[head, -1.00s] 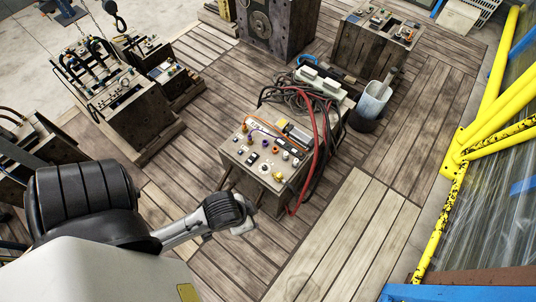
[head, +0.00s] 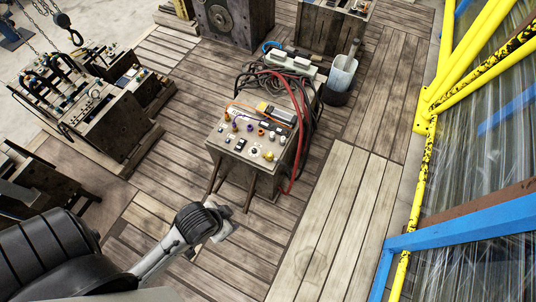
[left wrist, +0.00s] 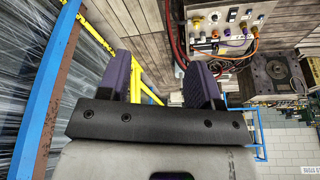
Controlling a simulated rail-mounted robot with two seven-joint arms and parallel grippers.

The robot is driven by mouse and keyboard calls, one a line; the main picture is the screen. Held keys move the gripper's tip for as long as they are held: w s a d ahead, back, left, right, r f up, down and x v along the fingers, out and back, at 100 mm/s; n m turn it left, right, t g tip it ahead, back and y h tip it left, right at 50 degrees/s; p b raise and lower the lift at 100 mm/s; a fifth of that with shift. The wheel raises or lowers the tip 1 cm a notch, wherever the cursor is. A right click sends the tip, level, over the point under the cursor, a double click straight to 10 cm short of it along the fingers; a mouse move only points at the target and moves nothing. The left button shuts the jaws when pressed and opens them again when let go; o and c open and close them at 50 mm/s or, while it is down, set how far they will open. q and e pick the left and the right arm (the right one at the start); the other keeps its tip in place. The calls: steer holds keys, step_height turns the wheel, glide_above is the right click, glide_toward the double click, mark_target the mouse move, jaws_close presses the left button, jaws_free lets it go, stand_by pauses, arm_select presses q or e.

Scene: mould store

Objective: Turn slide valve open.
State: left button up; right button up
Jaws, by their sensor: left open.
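A dark mould block (head: 232,163) stands on the wooden floor in the head view. Its light top panel (head: 228,144) carries several coloured fittings, purple, orange, yellow and white, plus black switches. The panel also shows in the left wrist view (left wrist: 205,22), at the upper right beyond the fingers. I cannot tell which fitting is the slide valve. My left gripper (left wrist: 160,72) is open and empty, its two purple fingers apart, and touches nothing visible. In the head view my left arm's end is below the block, apart from it; its fingers are not clear there. My right gripper is not in view.
Red and black hoses (head: 298,130) hang over the block's right side. A bucket (head: 342,75) stands behind it. Other mould blocks (head: 105,120) stand at left. A yellow barrier (head: 428,150) and blue frame (head: 465,226) line the right. Planks between block and barrier are clear.

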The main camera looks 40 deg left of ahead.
arm_select(q)
steer(key=shift+o, duration=0.3)
steer(key=shift+s+a+f, duration=0.1)
steer(key=shift+s+f, duration=0.05)
steer(key=shift+s, duration=0.1)
